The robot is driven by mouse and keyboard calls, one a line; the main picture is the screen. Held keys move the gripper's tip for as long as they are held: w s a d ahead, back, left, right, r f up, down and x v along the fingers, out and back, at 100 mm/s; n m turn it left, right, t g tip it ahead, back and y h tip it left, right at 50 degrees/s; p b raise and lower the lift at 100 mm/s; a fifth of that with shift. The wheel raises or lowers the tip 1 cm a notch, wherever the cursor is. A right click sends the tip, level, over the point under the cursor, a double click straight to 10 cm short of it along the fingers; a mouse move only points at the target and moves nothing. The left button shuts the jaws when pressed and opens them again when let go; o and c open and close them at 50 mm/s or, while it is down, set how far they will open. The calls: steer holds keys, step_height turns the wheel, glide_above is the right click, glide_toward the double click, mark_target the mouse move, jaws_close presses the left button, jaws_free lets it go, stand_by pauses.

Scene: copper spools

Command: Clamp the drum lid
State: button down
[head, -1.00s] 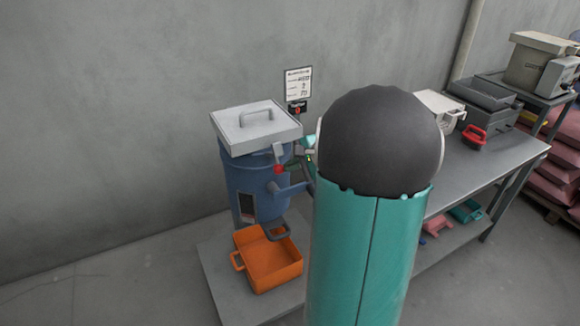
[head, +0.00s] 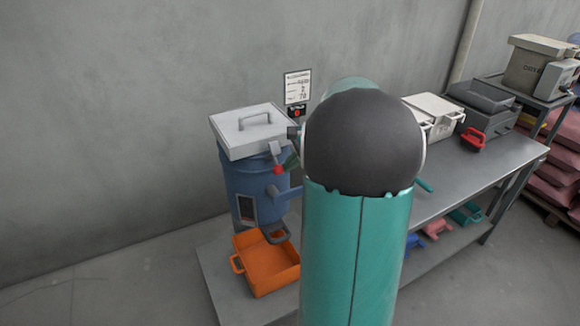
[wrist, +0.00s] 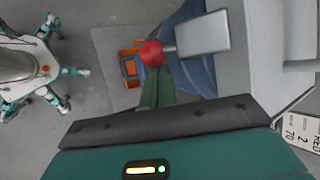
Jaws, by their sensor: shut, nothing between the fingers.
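A blue drum (head: 266,190) stands at the left end of the bench. A pale grey square lid (head: 250,142) with a handle lies on top of it, and the lid's side fills the right of the wrist view (wrist: 262,62). A clamp lever with a red ball knob (head: 278,169) is on the drum's right side; in the wrist view the knob (wrist: 151,53) sits on a short rod beside a grey plate (wrist: 203,34). My gripper (head: 291,162) is shut and empty, its green fingers pointing at the knob. I cannot tell whether they touch it.
An orange tray (head: 268,264) stands below the drum's spout. A small sign (head: 297,88) is on the wall behind. To the right, the bench (head: 470,175) carries bins and a red-handled item (head: 473,138). My arm hides the middle of the bench.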

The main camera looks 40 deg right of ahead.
steer(key=shift+w+r+g, duration=0.1)
steer(key=shift+r+g, duration=0.25)
steer(key=shift+g, duration=0.25)
steer(key=shift+w+d+r+m+g+y, duration=0.1)
steer(key=shift+r+m+g+y, duration=0.15)
steer(key=shift+r+g, duration=0.4)
steer(key=shift+w+r+m+g+y, duration=0.1)
steer(key=shift+r+m+g+y, duration=0.15)
steer(key=shift+g, duration=0.7)
stand_by(0.5)
stand_by(1.5)
steer(key=shift+r, duration=0.8)
steer(key=s+d+r, duration=0.1)
steer(key=d+r, duration=0.5)
steer(key=d, duration=0.1)
stand_by(0.5)
